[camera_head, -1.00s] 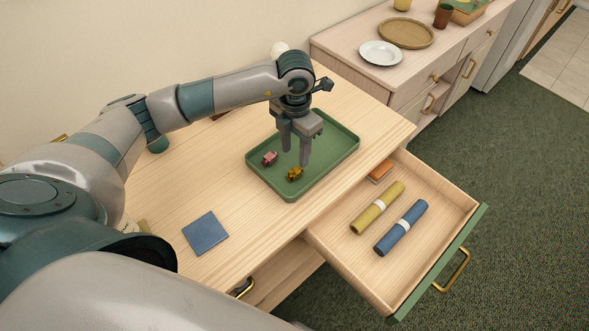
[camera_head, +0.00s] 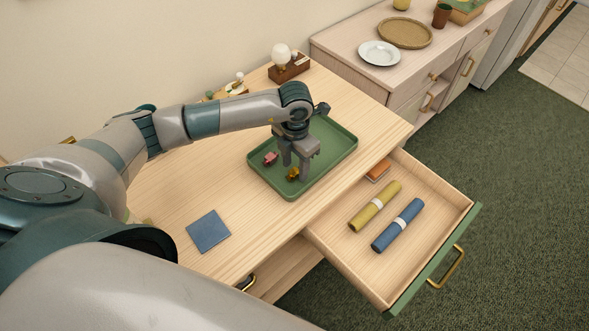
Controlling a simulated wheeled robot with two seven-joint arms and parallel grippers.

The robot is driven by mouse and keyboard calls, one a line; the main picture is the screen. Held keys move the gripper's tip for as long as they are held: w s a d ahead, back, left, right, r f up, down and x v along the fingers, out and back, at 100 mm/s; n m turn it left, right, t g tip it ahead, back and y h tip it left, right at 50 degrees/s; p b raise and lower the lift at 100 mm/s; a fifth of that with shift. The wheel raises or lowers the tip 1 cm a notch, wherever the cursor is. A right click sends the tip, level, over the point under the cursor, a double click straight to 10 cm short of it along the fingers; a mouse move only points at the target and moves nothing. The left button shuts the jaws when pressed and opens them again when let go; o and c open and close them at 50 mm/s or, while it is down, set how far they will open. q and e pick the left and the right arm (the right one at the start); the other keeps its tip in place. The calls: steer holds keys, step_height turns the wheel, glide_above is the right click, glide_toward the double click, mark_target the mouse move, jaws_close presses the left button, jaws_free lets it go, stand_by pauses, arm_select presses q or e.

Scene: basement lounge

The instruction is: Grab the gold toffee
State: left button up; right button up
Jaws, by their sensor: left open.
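The gold toffee (camera_head: 292,175) lies on the green tray (camera_head: 335,150) near its front edge. A pink toffee (camera_head: 270,158) lies to its left and a little farther back on the same tray. My left gripper (camera_head: 295,170) is open and points down over the tray. Its fingertips are low, close to the gold toffee, and one finger partly overlaps it in the view. I cannot tell whether the fingers touch it. My right gripper is not in view.
An open drawer (camera_head: 440,217) holds a yellow roll (camera_head: 375,206), a blue roll (camera_head: 398,225) and an orange item (camera_head: 378,171). A blue square (camera_head: 208,231) lies on the table. A wooden box with a white round top (camera_head: 284,61) stands behind. A plate (camera_head: 380,53) is on the far cabinet.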

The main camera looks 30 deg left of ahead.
arm_select(q)
steer(key=shift+f, duration=0.8)
steer(key=shift+c, duration=0.6)
jaws_close()
